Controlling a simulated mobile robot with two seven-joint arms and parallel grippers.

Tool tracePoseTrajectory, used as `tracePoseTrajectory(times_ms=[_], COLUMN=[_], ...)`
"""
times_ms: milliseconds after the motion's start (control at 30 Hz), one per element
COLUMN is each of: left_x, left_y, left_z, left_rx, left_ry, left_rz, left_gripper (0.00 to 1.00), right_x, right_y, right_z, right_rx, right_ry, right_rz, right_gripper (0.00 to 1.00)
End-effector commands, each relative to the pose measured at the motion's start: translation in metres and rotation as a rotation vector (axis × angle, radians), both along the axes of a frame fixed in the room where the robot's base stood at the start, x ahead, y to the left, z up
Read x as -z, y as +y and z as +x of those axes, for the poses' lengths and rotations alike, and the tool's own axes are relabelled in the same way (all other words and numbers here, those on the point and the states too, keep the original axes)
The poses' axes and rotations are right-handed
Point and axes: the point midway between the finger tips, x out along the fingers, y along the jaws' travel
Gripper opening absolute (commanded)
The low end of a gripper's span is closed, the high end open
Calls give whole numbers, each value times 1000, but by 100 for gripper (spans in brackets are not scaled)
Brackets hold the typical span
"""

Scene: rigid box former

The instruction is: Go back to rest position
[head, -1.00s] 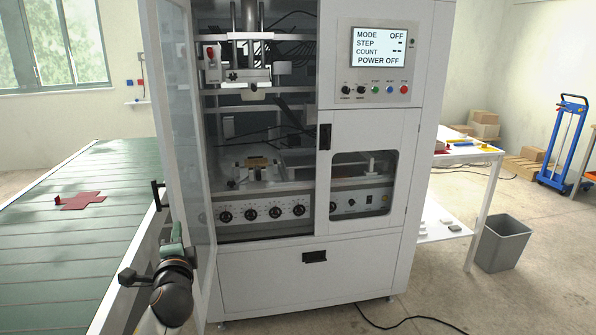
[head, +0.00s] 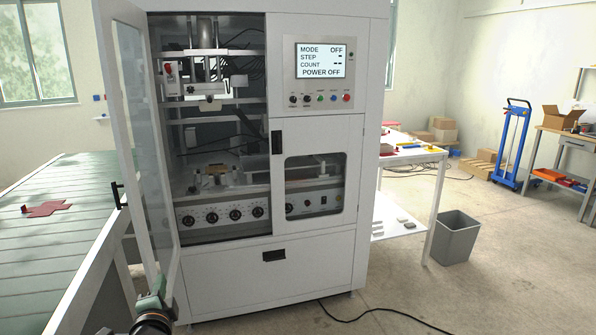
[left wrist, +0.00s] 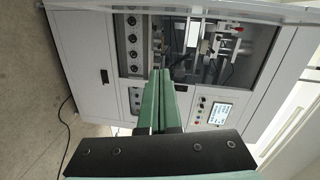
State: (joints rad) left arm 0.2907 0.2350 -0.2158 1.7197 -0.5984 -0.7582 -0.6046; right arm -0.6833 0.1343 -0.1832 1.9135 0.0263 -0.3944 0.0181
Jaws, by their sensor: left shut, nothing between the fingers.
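My left gripper (head: 155,297) is at the bottom left of the head view, in front of the open glass door (head: 143,130) of the white box-forming machine (head: 270,275). In the left wrist view its two green fingers (left wrist: 160,85) lie together with nothing between them. The machine stands beyond the fingertips, turned sideways in that view. Its display (head: 321,62) reads MODE OFF and POWER OFF. My right gripper is not in either view.
A green slatted conveyor (head: 60,240) with a red cross-shaped blank (head: 47,209) runs at the left. A white table (head: 415,158), a grey bin (head: 457,238) and a blue hand truck (head: 512,145) stand at the right. A black cable crosses the open floor (head: 450,295).

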Motion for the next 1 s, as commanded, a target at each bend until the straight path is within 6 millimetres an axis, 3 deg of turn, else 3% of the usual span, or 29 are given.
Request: tracePoseTrajectory(times_ms=[33, 167, 267, 400, 500, 600, 733, 867, 1000], left_x=[26, 91, 145, 210, 243, 265, 279, 283, 284], left_y=[-7, -30, -51, -80, -98, -112, -122, -127, -128], left_z=[-11, -46, -87, -159, -213, -261, -304, -324, -327], left_rx=[20, 67, 85, 63, 14, -51, -128, -169, -178], left_ry=[31, 108, 180, 282, 346, 392, 423, 435, 436], left_rz=[-58, -251, -440, -737, -945, -1125, -1285, -1361, -1375], left_gripper=[0, 0, 0, 0, 0, 0, 0, 0, 0], right_x=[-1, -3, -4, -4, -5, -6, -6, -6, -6], right_y=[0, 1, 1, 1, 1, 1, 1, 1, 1], right_z=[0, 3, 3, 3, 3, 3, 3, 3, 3], right_rx=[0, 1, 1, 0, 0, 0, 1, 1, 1], right_ry=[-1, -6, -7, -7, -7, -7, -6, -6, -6], right_rz=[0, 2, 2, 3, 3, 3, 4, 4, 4], right_gripper=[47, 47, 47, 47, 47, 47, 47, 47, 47])
